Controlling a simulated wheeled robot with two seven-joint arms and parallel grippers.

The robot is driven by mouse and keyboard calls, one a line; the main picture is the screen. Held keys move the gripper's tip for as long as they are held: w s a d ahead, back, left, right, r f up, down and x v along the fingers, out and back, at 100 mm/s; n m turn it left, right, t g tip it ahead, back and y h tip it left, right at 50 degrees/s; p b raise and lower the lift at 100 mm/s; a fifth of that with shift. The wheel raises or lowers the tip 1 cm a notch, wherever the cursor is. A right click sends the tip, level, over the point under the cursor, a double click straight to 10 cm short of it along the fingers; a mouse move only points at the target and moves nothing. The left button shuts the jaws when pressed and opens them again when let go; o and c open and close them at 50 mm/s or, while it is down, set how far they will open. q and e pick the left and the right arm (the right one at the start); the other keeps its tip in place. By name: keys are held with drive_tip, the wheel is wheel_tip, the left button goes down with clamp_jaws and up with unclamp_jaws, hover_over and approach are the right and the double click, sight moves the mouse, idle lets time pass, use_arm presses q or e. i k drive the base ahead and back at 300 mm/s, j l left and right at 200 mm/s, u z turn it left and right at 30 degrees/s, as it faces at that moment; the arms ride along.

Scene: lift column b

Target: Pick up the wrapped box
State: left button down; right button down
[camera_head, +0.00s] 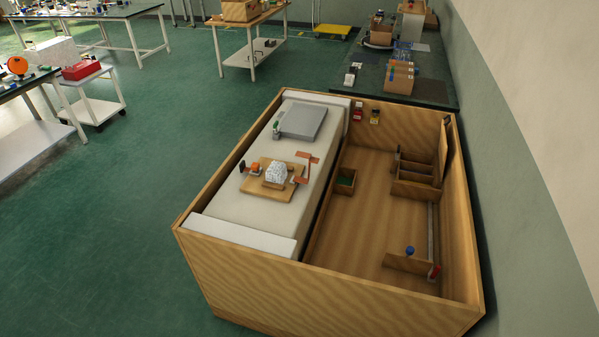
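A small white, crinkled-looking block (276,173), which looks like the wrapped box, sits on a flat wooden board (257,187). The board lies on a long white surface inside the left half of a large wooden enclosure (330,295). Orange-brown pieces (303,169) stand close to the block's right side, and a small orange item (255,167) lies to its left. Whether these touch the block is too small to tell. Neither of my grippers shows in the head view.
A grey flat slab (303,121) lies behind the board. The enclosure's right half holds a small bin (345,180), a divided wooden rack (416,181) and a low wooden piece (408,263). Tall walls surround it. Green floor (110,240) is clear to the left.

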sight(276, 173)
drive_tip(key=j+z, duration=0.15)
drive_tip(key=z, duration=0.35)
drive_tip(key=j+z, duration=0.2)
drive_tip(key=z, duration=0.25)
drive_tip(key=j+z, duration=0.15)
drive_tip(key=j, duration=0.35)
drive_tip(key=j+z, duration=0.15)
drive_tip(key=j, duration=0.3)
drive_tip(key=j+z, duration=0.15)
drive_tip(key=j, duration=0.35)
drive_tip(key=k+j+z, duration=0.2)
drive_tip(key=j, duration=0.25)
drive_tip(key=j+z, duration=0.15)
drive_tip(key=j, duration=0.35)
drive_tip(key=k, duration=0.05)
